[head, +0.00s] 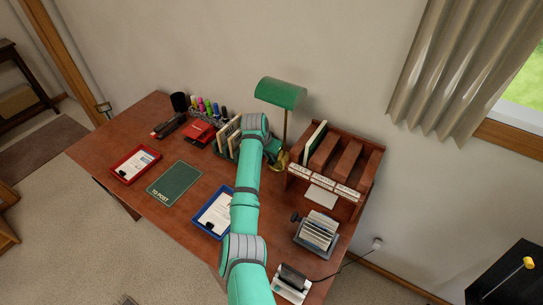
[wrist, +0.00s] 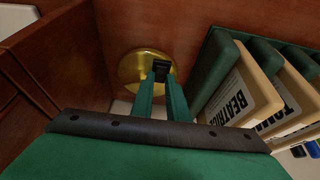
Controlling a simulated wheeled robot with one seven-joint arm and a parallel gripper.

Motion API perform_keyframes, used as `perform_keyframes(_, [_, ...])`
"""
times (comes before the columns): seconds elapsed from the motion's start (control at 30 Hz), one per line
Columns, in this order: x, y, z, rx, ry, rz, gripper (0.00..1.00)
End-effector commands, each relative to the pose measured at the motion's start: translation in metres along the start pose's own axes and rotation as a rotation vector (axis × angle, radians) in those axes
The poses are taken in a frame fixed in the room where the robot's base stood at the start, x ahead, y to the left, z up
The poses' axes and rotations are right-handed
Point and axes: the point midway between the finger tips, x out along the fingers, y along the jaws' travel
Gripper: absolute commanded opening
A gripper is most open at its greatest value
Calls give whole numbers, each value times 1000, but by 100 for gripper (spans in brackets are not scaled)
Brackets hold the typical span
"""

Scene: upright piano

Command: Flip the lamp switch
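The desk lamp has a green shade (head: 280,93), a thin brass stem (head: 285,128) and a round brass base (head: 282,160) at the back of the desk. In the wrist view the brass base (wrist: 131,70) is ahead of my gripper, with a small black switch (wrist: 161,68) at its right side. My gripper (wrist: 161,90) points at the switch, its two green fingers a little apart with nothing visible held between them. The fingertips are close to the switch; I cannot tell whether they touch it. In the head view my arm partly hides my gripper (head: 274,150).
A wooden letter sorter (head: 335,165) stands close right of the lamp. A blue tray (head: 203,229), a card file (head: 317,232) and a green mat (head: 174,184) lie nearer the front.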

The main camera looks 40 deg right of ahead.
Motion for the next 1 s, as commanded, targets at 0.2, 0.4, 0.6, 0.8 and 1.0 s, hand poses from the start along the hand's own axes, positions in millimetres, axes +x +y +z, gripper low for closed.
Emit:
perform_keyframes(0.2, [0,-2,-3,1,-51,-2,0])
perform_keyframes(0.4, [1,-2,-4,-1,-122,-2,0])
perform_keyframes(0.6, [1,-1,-4,-1,-133,-3,0])
perform_keyframes(0.8, [1,-1,-4,-1,-133,-3,26])
perform_keyframes(1.0, [1,0,-5,0,-133,-1,33])
